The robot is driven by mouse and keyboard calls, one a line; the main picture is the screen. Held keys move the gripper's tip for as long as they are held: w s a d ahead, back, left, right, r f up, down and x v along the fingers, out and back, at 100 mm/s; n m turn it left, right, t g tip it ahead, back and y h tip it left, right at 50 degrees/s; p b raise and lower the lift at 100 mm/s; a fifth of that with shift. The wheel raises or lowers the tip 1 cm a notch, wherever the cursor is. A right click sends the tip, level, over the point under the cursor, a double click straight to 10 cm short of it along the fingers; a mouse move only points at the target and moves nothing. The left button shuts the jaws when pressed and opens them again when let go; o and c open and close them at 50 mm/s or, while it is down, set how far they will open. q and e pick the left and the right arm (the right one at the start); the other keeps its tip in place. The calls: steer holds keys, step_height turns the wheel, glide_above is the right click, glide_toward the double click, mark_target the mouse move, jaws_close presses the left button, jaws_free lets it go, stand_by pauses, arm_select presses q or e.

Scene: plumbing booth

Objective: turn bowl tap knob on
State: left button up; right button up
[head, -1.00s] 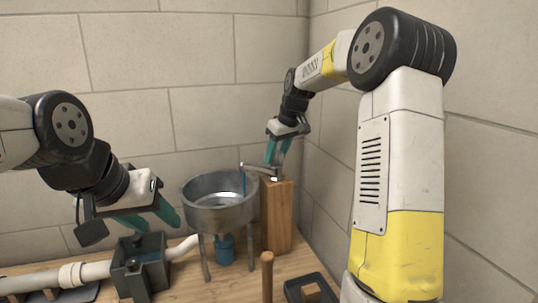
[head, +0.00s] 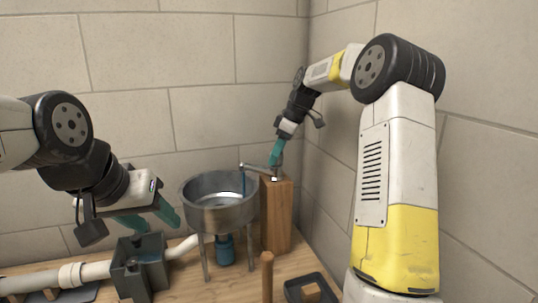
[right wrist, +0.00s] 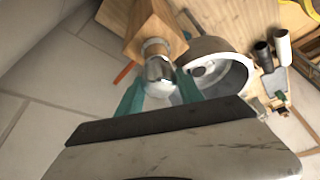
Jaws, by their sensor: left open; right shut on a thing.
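The metal bowl (head: 217,212) stands on legs on the wooden bench, and it also shows in the right wrist view (right wrist: 243,75). The tap (head: 258,170) is mounted on a wooden post (head: 277,222), its spout reaching over the bowl with a thin blue stream below it. In the right wrist view the shiny rounded tap knob (right wrist: 160,76) sits between the teal fingers. My right gripper (head: 277,158) is shut on the knob from above. My left gripper (head: 150,220) is open and empty, to the left of the bowl.
A grey open box (head: 140,264) with a white pipe (head: 90,272) on its left stands on the bench at lower left. An upright wooden peg (head: 267,275) and a dark tray (head: 309,290) are in front of the post. Block walls stand close behind and to the right.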

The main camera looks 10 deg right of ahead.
steer(key=shift+d, duration=0.1)
stand_by(0.3)
steer(key=o, duration=1.4)
steer(key=v, duration=0.7)
steer(key=shift+d+r, duration=0.1)
steer(key=shift+r, duration=0.25)
